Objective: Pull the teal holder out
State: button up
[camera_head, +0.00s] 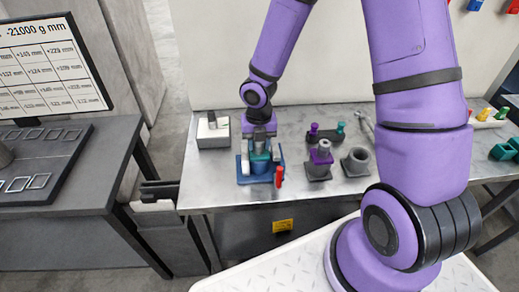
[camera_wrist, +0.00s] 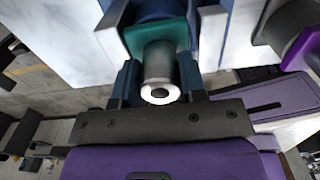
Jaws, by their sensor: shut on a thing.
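The teal holder (camera_wrist: 158,36) has a teal collar and a silver cylinder with a hole in its end, which faces the wrist camera. In the head view the teal holder (camera_head: 260,156) stands at the blue fixture (camera_head: 243,172) on the metal table, partly hidden by my gripper (camera_head: 260,138). In the wrist view my gripper (camera_wrist: 160,82) has a finger on each side of the silver cylinder and is shut on the holder. The holder's lower end is hidden, so I cannot tell how deep it sits in the fixture.
A red handle (camera_head: 279,176) stands at the fixture's right front. A purple-collared holder (camera_head: 322,152) in a dark block and a grey ring-shaped socket (camera_head: 356,160) stand to the right. A white-topped block (camera_head: 213,131) is to the left. The table's front left is clear.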

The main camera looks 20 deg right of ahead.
jog(key=shift+r, duration=0.7)
dwell(0.4)
jog(key=shift+r, duration=3.05)
